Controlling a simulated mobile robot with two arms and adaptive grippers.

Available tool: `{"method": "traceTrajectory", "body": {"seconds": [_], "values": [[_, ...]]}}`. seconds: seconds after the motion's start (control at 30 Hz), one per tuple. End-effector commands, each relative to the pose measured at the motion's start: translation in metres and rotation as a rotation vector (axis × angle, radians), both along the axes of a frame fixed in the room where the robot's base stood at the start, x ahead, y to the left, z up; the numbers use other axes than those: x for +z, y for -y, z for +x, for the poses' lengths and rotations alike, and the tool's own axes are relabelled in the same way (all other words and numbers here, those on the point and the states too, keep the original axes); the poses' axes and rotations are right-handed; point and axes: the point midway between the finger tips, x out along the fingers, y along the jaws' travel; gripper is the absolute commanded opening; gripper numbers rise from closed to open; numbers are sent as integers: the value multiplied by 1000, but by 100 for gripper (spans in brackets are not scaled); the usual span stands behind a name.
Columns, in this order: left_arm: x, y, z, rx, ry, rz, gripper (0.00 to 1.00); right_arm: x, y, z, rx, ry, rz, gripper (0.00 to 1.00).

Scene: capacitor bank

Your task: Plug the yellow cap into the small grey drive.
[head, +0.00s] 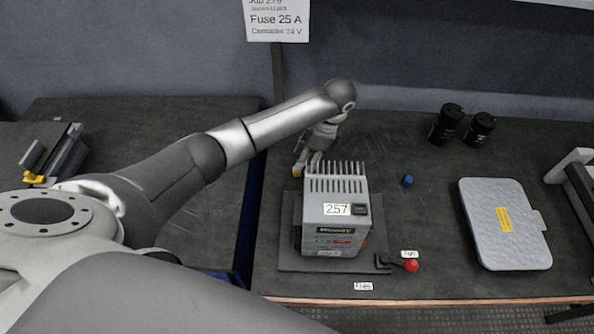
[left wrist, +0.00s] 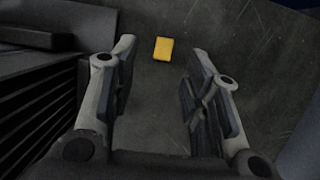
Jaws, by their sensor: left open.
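The grey drive (head: 318,211) with a finned top and a "257" label stands on a dark plate on the bench. The yellow cap (head: 297,170) lies on the bench behind the drive's left rear corner. It also shows in the left wrist view (left wrist: 163,48), just beyond the fingertips and between their lines, touched by neither. My left gripper (left wrist: 160,62) is open and empty, low behind the drive. In the head view it is partly hidden by my arm and the drive's fins. My right gripper is not in view.
Dark fins (left wrist: 35,115) stand close on the left in the wrist view. A gap separates the left bench.

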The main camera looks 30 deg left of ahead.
Motion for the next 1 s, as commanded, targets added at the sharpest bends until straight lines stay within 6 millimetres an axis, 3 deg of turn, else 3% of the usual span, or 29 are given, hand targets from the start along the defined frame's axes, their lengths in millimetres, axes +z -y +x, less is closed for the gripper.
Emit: {"method": "traceTrajectory", "body": {"seconds": [0.4,0.73,1.0], "values": [[-7,-2,-1,-1,-1,1,43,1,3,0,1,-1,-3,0],[-49,-17,-5,0,-3,1,43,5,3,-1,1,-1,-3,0],[-55,-19,-5,-2,0,0,43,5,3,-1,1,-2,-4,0]]}}
